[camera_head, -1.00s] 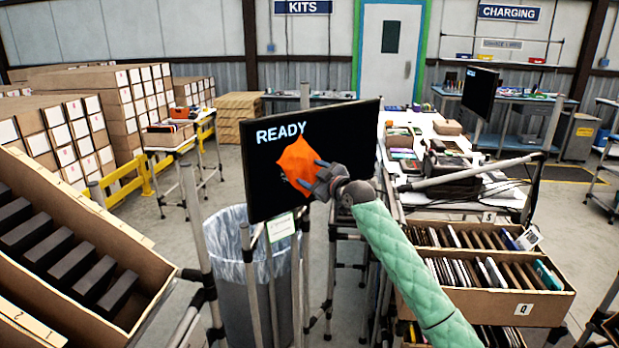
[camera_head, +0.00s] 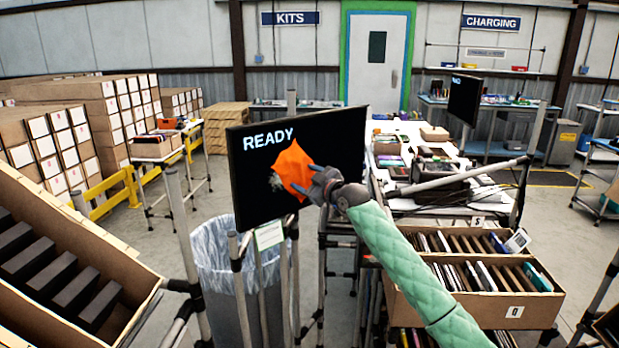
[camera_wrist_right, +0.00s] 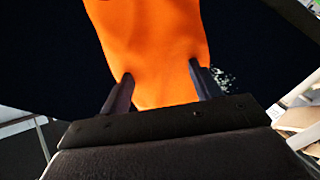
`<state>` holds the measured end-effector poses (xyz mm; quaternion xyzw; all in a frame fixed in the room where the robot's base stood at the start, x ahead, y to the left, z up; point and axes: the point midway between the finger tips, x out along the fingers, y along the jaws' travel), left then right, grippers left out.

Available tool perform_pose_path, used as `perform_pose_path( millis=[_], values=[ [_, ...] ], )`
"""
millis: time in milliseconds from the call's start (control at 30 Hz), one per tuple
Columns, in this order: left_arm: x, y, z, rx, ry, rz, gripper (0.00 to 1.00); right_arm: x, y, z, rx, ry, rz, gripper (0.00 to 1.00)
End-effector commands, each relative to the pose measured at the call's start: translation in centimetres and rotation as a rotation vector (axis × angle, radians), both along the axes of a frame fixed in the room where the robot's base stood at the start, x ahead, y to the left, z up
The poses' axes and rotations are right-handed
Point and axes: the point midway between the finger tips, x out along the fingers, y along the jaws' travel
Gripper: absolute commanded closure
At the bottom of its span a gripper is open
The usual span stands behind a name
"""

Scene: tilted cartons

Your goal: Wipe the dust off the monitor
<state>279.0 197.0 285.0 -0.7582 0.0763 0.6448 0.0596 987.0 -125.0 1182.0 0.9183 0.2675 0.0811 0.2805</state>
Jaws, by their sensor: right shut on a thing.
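The monitor (camera_head: 335,140) is a black screen on a stand, showing the word READY at its upper left. A pale dust patch (camera_head: 277,182) shows on the screen at the left edge of the cloth. It also shows in the right wrist view (camera_wrist_right: 222,78), just right of the fingers. My right gripper (camera_head: 312,186) is shut on an orange cloth (camera_head: 293,167) and holds it in front of the screen. The cloth fills the space between the fingers in the right wrist view (camera_wrist_right: 155,50). I cannot tell whether it touches the screen. My left gripper is not in view.
A bin with a clear liner (camera_head: 212,255) stands below the monitor. A tilted carton of dark foam slots (camera_head: 130,262) is at the left. Tilted cartons of thin items (camera_head: 515,312) stand at the right. A cluttered white table (camera_head: 400,128) is behind.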

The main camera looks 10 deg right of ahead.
Motion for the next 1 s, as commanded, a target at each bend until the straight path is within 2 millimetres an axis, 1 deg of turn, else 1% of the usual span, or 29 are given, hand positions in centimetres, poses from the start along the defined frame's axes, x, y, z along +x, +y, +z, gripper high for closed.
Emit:
perform_pose_path(
  millis=[33, 233, 567, 1000],
  values=[
    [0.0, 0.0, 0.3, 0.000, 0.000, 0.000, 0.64, -0.2, 0.5, 0.2, 0.000, 0.000, 0.001, 0.55],
    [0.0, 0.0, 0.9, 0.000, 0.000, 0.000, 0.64, -0.9, 1.7, 0.2, 0.001, 0.000, 0.003, 0.55],
    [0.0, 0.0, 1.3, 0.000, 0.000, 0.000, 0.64, -1.5, 2.8, 0.1, 0.002, 0.001, 0.003, 0.55],
    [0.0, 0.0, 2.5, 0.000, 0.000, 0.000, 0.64, -3.3, 5.3, 0.1, 0.001, 0.001, 0.004, 0.55]
  ],
)
